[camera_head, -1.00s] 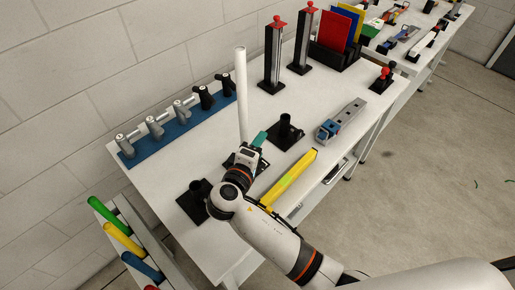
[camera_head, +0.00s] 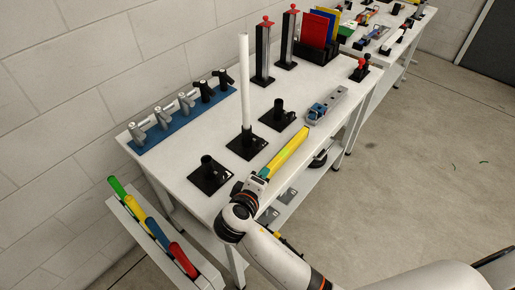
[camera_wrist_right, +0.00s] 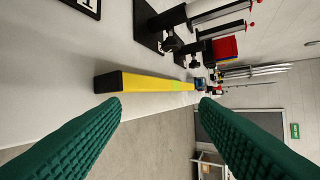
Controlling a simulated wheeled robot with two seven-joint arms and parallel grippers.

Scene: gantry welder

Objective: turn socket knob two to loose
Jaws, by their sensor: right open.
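Three black sockets stand in a row on the white table. The middle socket (camera_head: 246,147) holds an upright white pole (camera_head: 244,80); the left socket (camera_head: 209,175) and right socket (camera_head: 284,117) hold no pole. In the right wrist view, a plate marked "1" (camera_wrist_right: 88,5) is at the top left, with a dark round knob (camera_wrist_right: 172,42) on the socket beside it. The knob's setting is too small to read. My right gripper (camera_wrist_right: 162,100) is open and empty, its green fingers apart, near the table's front edge and clear of the sockets. My left gripper is out of view.
A yellow bar (camera_head: 287,152) lies along the front edge, close to my right gripper. A blue rack of clamps (camera_head: 180,120) runs along the back. Two red-topped posts (camera_head: 263,55) stand farther off. A lower rack with coloured handles (camera_head: 157,235) is at left.

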